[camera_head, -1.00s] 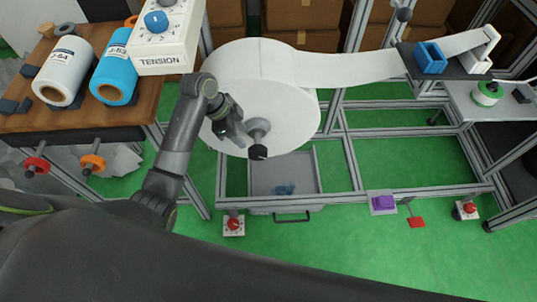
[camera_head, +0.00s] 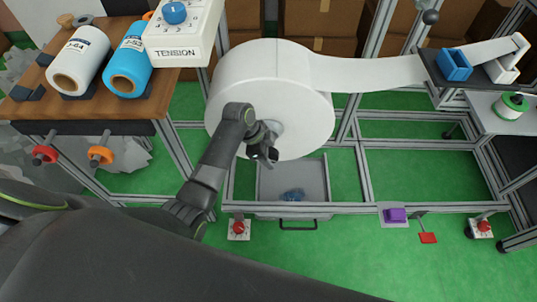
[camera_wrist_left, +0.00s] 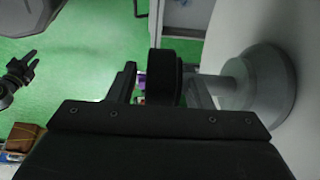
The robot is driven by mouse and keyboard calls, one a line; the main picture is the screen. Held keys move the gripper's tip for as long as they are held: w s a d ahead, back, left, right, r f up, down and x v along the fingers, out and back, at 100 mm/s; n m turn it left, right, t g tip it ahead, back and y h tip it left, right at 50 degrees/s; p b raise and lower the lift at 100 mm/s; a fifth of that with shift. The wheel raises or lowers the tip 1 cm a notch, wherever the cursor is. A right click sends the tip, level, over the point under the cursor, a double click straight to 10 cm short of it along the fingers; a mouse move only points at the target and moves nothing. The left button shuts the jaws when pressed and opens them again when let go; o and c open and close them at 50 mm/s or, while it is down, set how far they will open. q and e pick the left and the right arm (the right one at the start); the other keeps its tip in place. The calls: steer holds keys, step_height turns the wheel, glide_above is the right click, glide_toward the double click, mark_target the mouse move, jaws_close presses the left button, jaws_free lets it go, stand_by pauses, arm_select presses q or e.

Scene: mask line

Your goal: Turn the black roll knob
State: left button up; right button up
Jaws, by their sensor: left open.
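The black roll knob (camera_head: 273,155) sits at the front centre of the big white roll (camera_head: 312,105), on a grey hub. In the left wrist view the black knob (camera_wrist_left: 165,78) stands between my two fingers, with the grey hub (camera_wrist_left: 265,80) to its right. My left gripper (camera_head: 263,150) is open around the knob; it also shows in the left wrist view (camera_wrist_left: 163,85). A gap shows between the knob and the left finger. Whether the right finger touches it, I cannot tell. My right gripper does not show in the head view.
A white TENSION box (camera_head: 185,35) with a blue dial stands above left, by two spools on a wooden table (camera_head: 40,107). A grey drawer (camera_head: 320,178) lies below the roll. Metal frame bars run nearby.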

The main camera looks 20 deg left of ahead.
arm_select(q)
steer(key=c, duration=0.9)
